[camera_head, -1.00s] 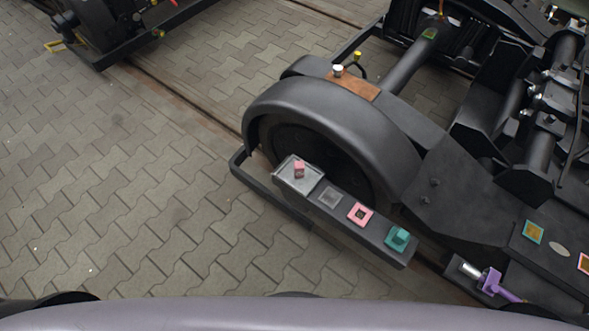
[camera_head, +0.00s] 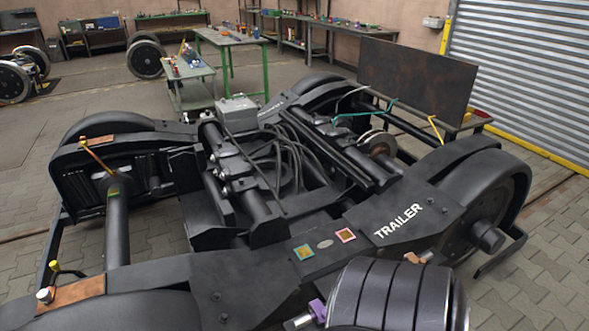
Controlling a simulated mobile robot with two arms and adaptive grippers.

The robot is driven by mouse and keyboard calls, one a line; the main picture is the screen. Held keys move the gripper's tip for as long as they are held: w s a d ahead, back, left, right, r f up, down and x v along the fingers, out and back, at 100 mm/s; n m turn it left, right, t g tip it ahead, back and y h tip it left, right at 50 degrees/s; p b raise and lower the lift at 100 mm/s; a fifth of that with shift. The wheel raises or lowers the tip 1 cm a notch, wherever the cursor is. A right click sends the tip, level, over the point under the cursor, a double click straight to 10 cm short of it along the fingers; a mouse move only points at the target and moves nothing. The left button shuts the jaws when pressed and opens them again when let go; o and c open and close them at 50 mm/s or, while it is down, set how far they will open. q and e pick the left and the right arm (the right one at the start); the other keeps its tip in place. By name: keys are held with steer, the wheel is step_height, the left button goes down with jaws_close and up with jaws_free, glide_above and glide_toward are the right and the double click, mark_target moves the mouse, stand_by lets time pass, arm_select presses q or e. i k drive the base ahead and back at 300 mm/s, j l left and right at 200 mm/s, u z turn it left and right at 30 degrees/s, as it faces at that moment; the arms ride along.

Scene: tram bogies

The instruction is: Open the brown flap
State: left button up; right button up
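A large brown, rusty-looking panel (camera_head: 415,80) stands upright at the back right of the black bogie, in front of the shutter. Two smaller brown plates lie on the bogie's left side: one (camera_head: 80,291) at the front left beside a light knob (camera_head: 45,295), the other (camera_head: 84,143) farther back with an orange rod over it. I cannot tell for certain which of these is the flap.
The black bogie marked TRAILER (camera_head: 398,222) fills the middle. Behind it stand a green-legged table (camera_head: 230,38) and a small cart (camera_head: 190,98). A rolling shutter (camera_head: 530,70) is at the right.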

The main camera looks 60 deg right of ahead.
mark_target(411, 256)
steer(key=z, duration=3)
